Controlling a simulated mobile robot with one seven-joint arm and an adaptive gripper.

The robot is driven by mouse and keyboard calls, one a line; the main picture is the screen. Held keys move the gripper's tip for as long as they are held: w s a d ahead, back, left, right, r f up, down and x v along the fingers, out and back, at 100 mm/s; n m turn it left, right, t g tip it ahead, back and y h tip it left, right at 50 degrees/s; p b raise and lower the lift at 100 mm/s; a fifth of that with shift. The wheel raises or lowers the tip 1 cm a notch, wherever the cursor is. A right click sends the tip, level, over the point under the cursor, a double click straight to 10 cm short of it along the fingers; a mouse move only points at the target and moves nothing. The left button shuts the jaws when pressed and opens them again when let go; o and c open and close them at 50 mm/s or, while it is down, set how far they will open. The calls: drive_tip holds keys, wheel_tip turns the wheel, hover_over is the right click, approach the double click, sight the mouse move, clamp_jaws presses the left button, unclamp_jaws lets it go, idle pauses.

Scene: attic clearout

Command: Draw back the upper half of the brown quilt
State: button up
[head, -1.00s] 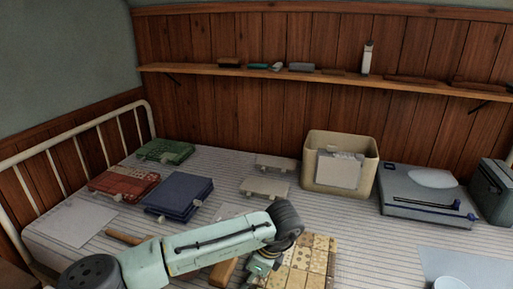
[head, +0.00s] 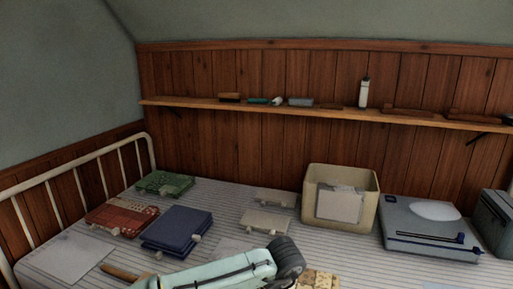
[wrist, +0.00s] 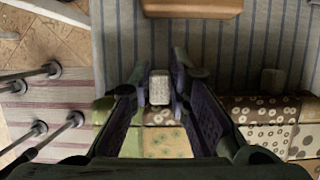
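The brown quilt (head: 318,281) is a patchwork of brown, cream and tan pieces; only a corner shows at the bottom of the head view. In the wrist view its patches (wrist: 264,134), some dotted and some greenish, lie across the lower part. A pale tab (wrist: 160,87) stands at the quilt's edge. My gripper (wrist: 160,73) is open, with a finger on either side of the tab and apparent gaps beside it.
Folded green (head: 164,184), red (head: 121,216) and blue (head: 177,231) quilts lie left on the striped bed. A cream bin (head: 341,196) and a grey case (head: 431,228) stand right. In the wrist view, a wooden block (wrist: 192,7) lies beyond the fingers.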

drive_tip(key=shift+a+p+v, duration=0.15)
drive_tip(key=shift+p+v, duration=0.7)
drive_tip(key=shift+v, duration=0.1)
drive_tip(key=shift+a+p+v, duration=0.1)
drive_tip(key=shift+p+v, duration=0.7)
drive_tip(key=shift+v, duration=0.15)
drive_tip(key=shift+w+r, duration=0.1)
drive_tip(key=shift+r, duration=0.05)
drive_tip(key=shift+r, duration=0.15)
drive_tip(key=shift+p+v, duration=1.75)
drive_tip(key=shift+d+p+v, duration=0.15)
drive_tip(key=shift+p+v, duration=0.6)
drive_tip(key=shift+d+p+v, duration=0.15)
drive_tip(key=shift+p+v, duration=0.6)
drive_tip(key=shift+v, duration=0.05)
